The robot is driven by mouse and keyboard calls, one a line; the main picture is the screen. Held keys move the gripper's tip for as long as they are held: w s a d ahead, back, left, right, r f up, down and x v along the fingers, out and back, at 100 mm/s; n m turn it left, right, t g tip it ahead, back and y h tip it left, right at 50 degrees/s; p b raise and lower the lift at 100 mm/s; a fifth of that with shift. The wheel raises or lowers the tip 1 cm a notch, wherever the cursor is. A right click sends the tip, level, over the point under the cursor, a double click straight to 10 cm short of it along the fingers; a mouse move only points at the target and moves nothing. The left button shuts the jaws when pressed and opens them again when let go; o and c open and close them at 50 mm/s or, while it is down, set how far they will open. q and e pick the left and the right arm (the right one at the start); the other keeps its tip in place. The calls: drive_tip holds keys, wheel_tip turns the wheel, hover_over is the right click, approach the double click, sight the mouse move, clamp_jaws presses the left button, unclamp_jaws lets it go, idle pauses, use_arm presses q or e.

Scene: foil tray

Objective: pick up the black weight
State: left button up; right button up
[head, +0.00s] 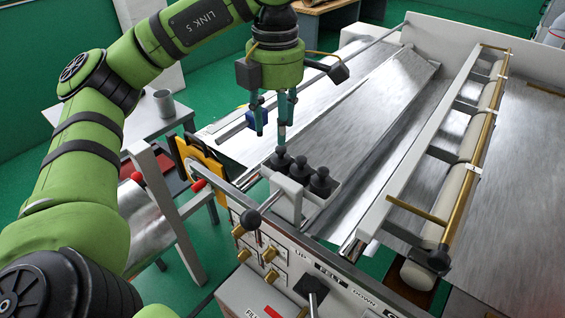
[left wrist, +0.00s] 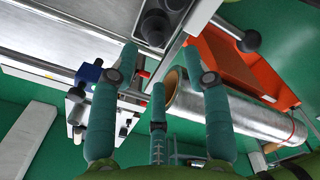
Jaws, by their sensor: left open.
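Several black weights with knobbed tops stand in a row in a pale holder (head: 289,200) on the machine's near edge. The visible ones are a left weight (head: 281,161), a middle weight (head: 300,171) and a right weight (head: 321,182). My left gripper (head: 271,138) hangs fingers down just above the left weight, open and empty. One teal fingertip overlaps that weight's top in the picture; I cannot tell whether they touch. In the left wrist view, a black weight (left wrist: 154,27) shows at the top, beyond and between the spread fingers (left wrist: 160,65). My right gripper is not in view.
A black ball-ended lever (head: 251,220) stands close in front of the holder. A long roller with a brass rod (head: 476,125) lies to the right. A blue part (left wrist: 89,73) and an orange tray (left wrist: 222,62) show in the left wrist view. Bare metal sheet (head: 370,115) lies behind.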

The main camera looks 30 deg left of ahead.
sight(281, 148)
use_arm(q)
drive_tip(key=shift+w+f, duration=0.1)
drive_tip(key=shift+f, duration=0.3)
drive_tip(key=f, duration=0.1)
drive_tip(key=f+p, duration=0.2)
drive_tip(key=f, duration=0.1)
drive_tip(key=shift+w+d+f, duration=0.1)
drive_tip(key=shift+w+d, duration=0.05)
drive_tip(key=shift+w, duration=0.1)
drive_tip(key=shift+f, duration=0.2)
clamp_jaws()
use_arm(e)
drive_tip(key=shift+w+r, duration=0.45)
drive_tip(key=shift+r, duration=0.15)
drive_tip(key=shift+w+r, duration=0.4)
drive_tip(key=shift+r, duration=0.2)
